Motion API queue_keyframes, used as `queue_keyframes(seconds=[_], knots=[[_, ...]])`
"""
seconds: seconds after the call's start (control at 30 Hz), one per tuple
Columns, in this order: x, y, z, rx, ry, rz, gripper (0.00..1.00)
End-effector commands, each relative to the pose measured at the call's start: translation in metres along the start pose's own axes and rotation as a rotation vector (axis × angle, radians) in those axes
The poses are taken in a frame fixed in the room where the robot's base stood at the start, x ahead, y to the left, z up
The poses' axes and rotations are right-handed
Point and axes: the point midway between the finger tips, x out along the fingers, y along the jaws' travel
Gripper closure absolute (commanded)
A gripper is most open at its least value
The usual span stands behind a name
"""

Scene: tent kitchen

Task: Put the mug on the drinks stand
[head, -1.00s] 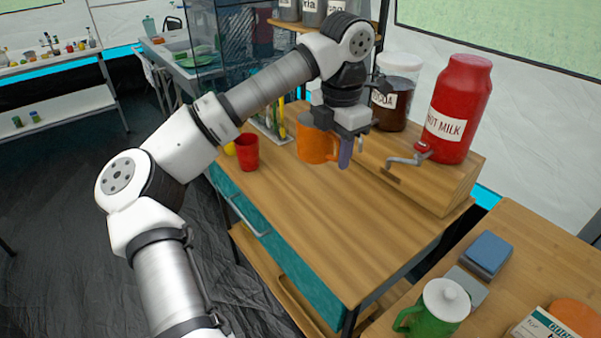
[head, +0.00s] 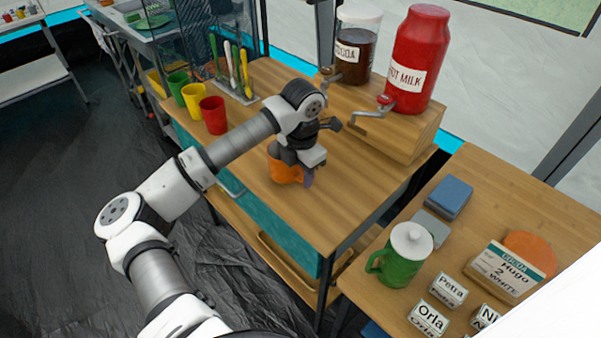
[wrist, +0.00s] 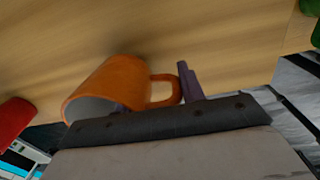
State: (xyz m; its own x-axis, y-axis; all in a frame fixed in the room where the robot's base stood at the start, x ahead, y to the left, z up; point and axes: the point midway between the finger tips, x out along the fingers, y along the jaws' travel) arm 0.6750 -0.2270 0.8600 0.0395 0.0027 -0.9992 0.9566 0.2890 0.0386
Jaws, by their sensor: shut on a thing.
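An orange mug (head: 284,174) is held under my gripper (head: 303,172), over the front part of the wooden counter (head: 340,205). In the wrist view the mug (wrist: 112,84) is tilted in the picture, with its handle toward a purple finger of my gripper (wrist: 188,82). My gripper is shut on the mug; the exact contact is partly hidden. I cannot tell whether the mug's base touches the counter. A raised wooden stand (head: 400,140) at the counter's back right carries a red hot milk jar (head: 417,60) and a cocoa jar (head: 355,50), with crank taps in front.
Red (head: 213,115), yellow (head: 194,100) and green (head: 177,84) cups stand at the counter's left edge, near a rack of utensils (head: 235,80).

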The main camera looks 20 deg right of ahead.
Motion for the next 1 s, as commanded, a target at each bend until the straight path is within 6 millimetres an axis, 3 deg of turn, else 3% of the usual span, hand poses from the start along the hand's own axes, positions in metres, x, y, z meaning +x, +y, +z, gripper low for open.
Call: queue_keyframes(seconds=[0.13,0.53,0.57,0.7,1.0], knots=[[0.013,-0.001,0.0,-0.001,0.0,0.0,0.94],[0.019,-0.001,0.0,0.0,0.0,0.002,0.94],[0.019,-0.001,0.0,0.0,0.0,0.001,0.6],[0.018,-0.001,0.0,0.0,0.0,0.001,0.41],[0.017,-0.001,0.0,0.0,0.0,0.001,0.39]])
